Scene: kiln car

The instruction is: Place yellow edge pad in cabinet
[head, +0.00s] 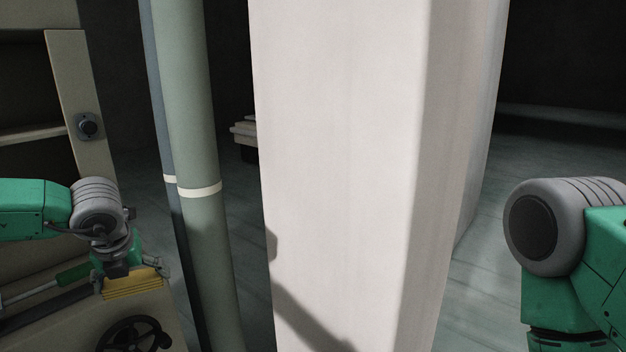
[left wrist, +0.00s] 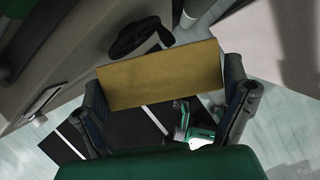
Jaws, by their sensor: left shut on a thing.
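The yellow edge pad (head: 132,285) is a ribbed block at the lower left of the head view. My left gripper (head: 122,271) points down and is shut on it. In the left wrist view the pad (left wrist: 162,75) is a flat yellow block held between the two fingers of the left gripper (left wrist: 166,92). A beige cabinet (head: 28,134) stands at the far left of the head view, with a shelf and a dark inside. Its upright edge or door panel (head: 72,90) has a round dark fitting. My right arm shows at the right, but its gripper is out of view.
A black handwheel (head: 134,336) sits low on a beige body close below the pad. A green-grey pipe (head: 190,130) and a broad white pillar (head: 345,150) stand to the right of the left gripper.

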